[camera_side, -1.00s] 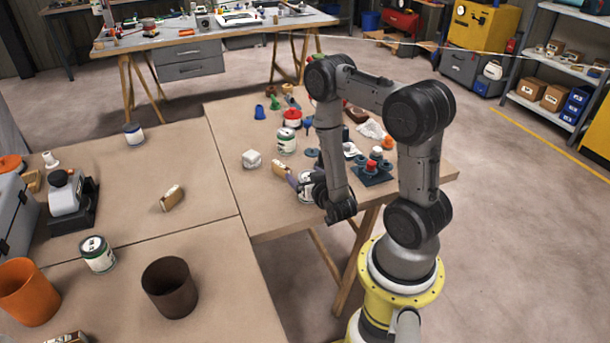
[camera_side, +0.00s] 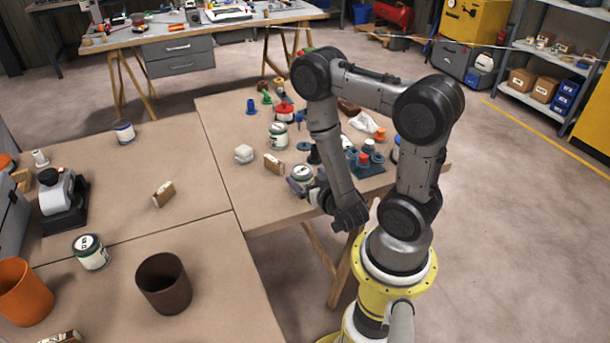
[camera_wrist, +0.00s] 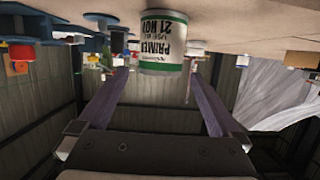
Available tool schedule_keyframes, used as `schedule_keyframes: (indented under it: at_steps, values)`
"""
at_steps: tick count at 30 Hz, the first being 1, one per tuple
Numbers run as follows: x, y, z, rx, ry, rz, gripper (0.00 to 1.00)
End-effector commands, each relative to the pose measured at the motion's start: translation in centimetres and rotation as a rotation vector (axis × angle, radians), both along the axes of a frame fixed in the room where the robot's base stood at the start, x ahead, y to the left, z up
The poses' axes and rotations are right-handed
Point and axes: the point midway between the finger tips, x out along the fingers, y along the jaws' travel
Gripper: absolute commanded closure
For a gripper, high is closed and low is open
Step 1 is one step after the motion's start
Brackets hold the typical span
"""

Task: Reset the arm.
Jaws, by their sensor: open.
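My gripper (camera_side: 302,190) hangs low over the front edge of the right-hand table (camera_side: 262,212), with its jaws apart and nothing seen between them. It is beside a white and green can (camera_side: 302,172) that stands on the table. In the wrist view, which looks upside down, my two fingers (camera_wrist: 152,102) are spread wide. A can labelled PRIMER (camera_wrist: 165,42) shows beyond them, roughly centred. From the side view I cannot tell the exact gap between fingers and can. My arm is bent at the elbow above the table.
A blue holder (camera_side: 366,168) is behind my forearm. The left tables hold a brown cup (camera_side: 164,284) and an orange cup (camera_side: 22,292). Floor at right is clear.

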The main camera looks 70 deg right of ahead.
Motion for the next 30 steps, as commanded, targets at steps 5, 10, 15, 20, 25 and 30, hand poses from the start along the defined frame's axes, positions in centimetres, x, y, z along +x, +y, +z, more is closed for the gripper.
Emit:
schedule_keyframes:
  at_steps: [5,10,15,20,25,30]
  values:
    - [0.0,0.0,0.0,0.000,0.000,0.000,0.00]
    - [0.0,0.0,0.0,0.000,0.000,0.000,0.00]
    - [0.5,-0.3,0.7,-0.030,0.019,0.006,0.00]
    - [3.3,-0.2,2.6,-0.031,0.066,0.045,0.00]
    - [7.1,2.1,4.5,0.108,0.091,0.135,0.00]
    - [9.6,5.9,7.7,0.231,0.147,0.261,0.00]
